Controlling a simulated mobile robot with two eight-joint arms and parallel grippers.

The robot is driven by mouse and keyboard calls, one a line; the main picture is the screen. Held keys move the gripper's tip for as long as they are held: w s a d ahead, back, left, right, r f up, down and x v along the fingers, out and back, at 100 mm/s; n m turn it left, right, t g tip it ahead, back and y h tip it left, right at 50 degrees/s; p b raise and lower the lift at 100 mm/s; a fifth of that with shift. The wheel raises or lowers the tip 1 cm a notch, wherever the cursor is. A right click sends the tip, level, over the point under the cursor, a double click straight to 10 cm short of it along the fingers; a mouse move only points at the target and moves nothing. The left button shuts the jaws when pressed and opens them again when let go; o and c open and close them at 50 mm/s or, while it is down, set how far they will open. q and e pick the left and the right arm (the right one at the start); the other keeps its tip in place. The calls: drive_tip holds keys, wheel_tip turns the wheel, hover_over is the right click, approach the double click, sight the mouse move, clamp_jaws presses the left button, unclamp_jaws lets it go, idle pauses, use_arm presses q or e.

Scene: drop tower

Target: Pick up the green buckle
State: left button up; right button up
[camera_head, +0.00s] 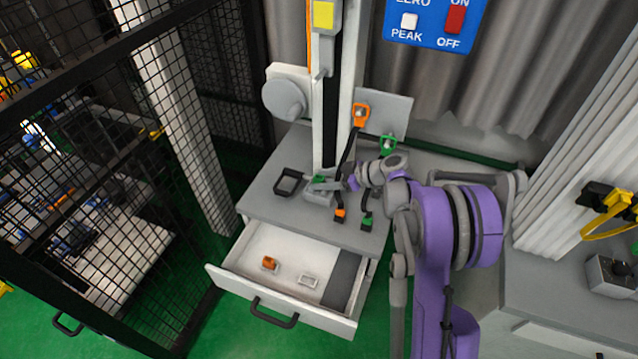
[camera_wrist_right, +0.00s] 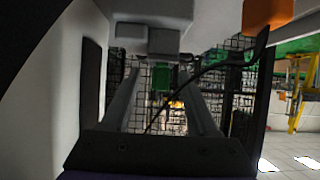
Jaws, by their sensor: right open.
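A small green piece (camera_head: 317,181), which looks like the green buckle, is at the foot of the tower column, beside the tips of my right gripper (camera_head: 322,186). The right wrist view shows a green block (camera_wrist_right: 161,80) under a grey block, between the two spread fingers of my right gripper (camera_wrist_right: 163,100). The fingers appear apart from it, and the gripper is open and empty. Other green fittings are a green clip (camera_head: 388,144) on the back plate and a green end piece (camera_head: 367,223) on the bench. My left gripper is not in view.
The tower column (camera_head: 330,110) rises close behind the gripper. An orange clip (camera_head: 360,114) with a black strap and an orange end piece (camera_head: 340,213) are nearby. A black frame (camera_head: 290,182) lies left on the bench. The open drawer (camera_head: 240,278) juts out below, holding an orange piece (camera_head: 269,263).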

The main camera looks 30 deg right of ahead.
clamp_jaws()
drive_tip(key=shift+r, duration=0.15)
